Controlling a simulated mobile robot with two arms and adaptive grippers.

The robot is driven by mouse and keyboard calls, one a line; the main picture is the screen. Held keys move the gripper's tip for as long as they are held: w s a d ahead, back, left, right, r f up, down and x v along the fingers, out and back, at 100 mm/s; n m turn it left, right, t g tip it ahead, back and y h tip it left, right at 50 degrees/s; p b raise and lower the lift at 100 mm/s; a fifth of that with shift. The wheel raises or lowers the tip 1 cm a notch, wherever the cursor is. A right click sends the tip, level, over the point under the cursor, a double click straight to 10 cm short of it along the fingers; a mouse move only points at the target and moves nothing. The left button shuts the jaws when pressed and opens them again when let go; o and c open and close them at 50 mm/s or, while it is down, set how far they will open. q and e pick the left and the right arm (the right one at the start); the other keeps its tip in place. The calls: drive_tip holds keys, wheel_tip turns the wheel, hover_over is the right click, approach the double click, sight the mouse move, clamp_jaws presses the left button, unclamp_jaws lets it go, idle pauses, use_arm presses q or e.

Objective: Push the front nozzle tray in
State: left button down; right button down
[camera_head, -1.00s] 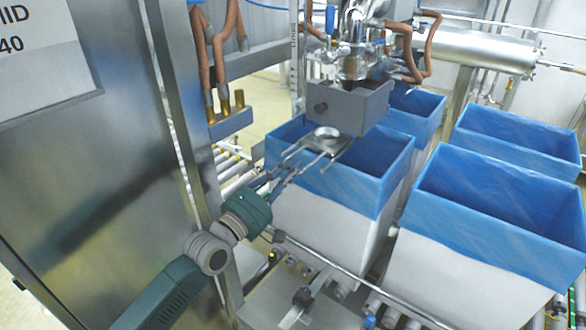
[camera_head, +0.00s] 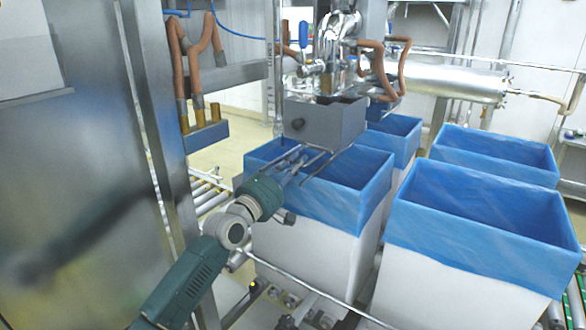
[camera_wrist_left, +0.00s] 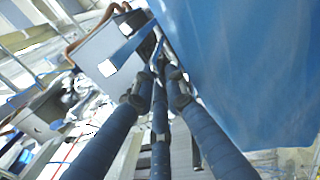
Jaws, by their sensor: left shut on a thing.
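The front nozzle tray shows only as thin metal rods (camera_head: 319,163) jutting from under the grey nozzle box (camera_head: 325,122). Its flat plate and ring are hidden now. My left gripper (camera_head: 301,157) is at these rods, just below and in front of the box, above the blue liner rim. Its fingers are closed together; the exact contact is too small to make out. In the left wrist view, the dark fingers (camera_wrist_left: 158,88) converge beside the grey box (camera_wrist_left: 108,45), with the blue liner (camera_wrist_left: 240,65) close on the right. My right gripper is not in view.
White boxes with blue liners (camera_head: 485,212) stand below and right of the nozzle. A steel cabinet (camera_head: 70,190) and post are close to my left arm. Brown hoses (camera_head: 200,60) hang at the back left. A thin rail (camera_head: 310,288) crosses in front.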

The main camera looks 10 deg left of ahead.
use_arm(q)
drive_tip(key=shift+w+a+r, duration=0.1)
drive_tip(key=shift+a+r, duration=0.2)
drive_tip(key=shift+r, duration=0.2)
drive_tip(key=c, duration=1.9)
unclamp_jaws()
drive_tip(key=shift+w+d, duration=0.1)
drive_tip(key=shift+w, duration=0.05)
drive_tip(key=shift+o, duration=0.3)
drive_tip(key=shift+w+d+f, duration=0.15)
drive_tip(key=shift+w+f, duration=0.35)
drive_tip(key=shift+s+d, duration=0.1)
drive_tip(key=shift+s, duration=0.25)
